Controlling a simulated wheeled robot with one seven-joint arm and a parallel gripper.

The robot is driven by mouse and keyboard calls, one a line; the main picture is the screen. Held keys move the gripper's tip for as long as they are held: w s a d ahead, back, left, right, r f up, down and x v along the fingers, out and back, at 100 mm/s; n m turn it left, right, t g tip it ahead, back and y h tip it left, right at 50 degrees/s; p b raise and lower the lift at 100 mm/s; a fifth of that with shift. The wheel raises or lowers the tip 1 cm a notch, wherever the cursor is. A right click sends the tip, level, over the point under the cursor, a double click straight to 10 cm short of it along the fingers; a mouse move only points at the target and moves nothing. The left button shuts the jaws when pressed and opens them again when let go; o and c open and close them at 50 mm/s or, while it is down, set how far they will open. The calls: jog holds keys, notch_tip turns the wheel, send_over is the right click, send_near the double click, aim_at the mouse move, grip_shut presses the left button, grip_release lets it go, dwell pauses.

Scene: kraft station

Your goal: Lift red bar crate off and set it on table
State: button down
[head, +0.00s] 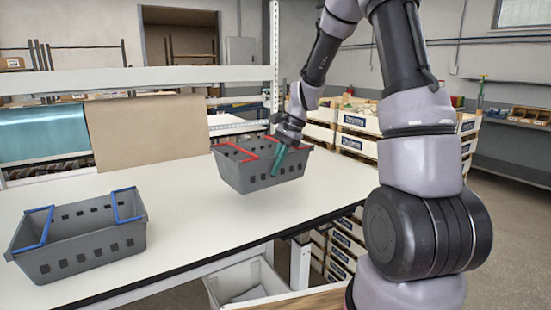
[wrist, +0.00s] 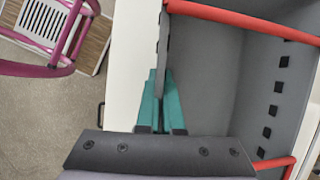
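The red bar crate (head: 262,177) is a grey crate with red bars, at the back right of the white table (head: 185,215). I cannot tell whether its bottom touches the table or hangs just above it. It also fills the right of the wrist view (wrist: 205,60), its inside empty where it shows. My gripper (head: 279,157) points down at the crate's right side. In the wrist view its teal fingers (wrist: 162,85) stand on either side of the crate's thin wall, close against it. A second grey crate with blue bars (head: 85,245) stands upright and apart on the table at left.
Table between and in front of the crates is clear. A shelf frame with a brown panel (head: 148,136) runs behind the table. Stacked wooden crates (head: 358,135) stand behind at right. A magenta tubular frame (wrist: 75,40) stands over the floor beside the table.

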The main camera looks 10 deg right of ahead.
jog(key=shift+a+f, duration=0.1)
jog(key=shift+f, duration=3.85)
jog(key=shift+f, duration=0.45)
jog(key=c, duration=1)
grip_release()
